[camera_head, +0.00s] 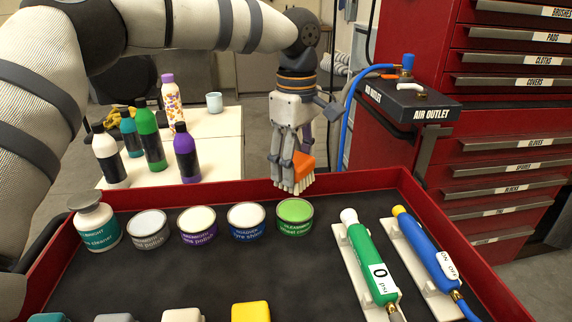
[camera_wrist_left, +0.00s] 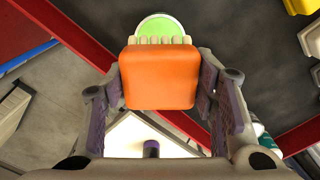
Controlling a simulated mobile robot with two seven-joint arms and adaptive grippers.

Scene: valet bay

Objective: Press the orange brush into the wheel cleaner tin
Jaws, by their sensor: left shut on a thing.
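My left gripper (camera_head: 290,165) is shut on the orange brush (camera_head: 304,164), with its pale bristles hanging down. In the head view the brush shows above and behind the wheel cleaner tin (camera_head: 295,217), in front of the tray's back rim, with a gap between bristles and tin. The tin is open, with a green label and bright green contents. In the left wrist view the brush (camera_wrist_left: 158,80) sits between the two fingers, and its bristles overlap the near edge of the green tin (camera_wrist_left: 158,26). My right gripper is not in view.
A green gauge tool (camera_head: 370,265) and a blue one (camera_head: 425,250) lie right. Several bottles stand on a white table (camera_head: 217,160) behind. A blue hose (camera_head: 352,120) hangs near the gripper.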

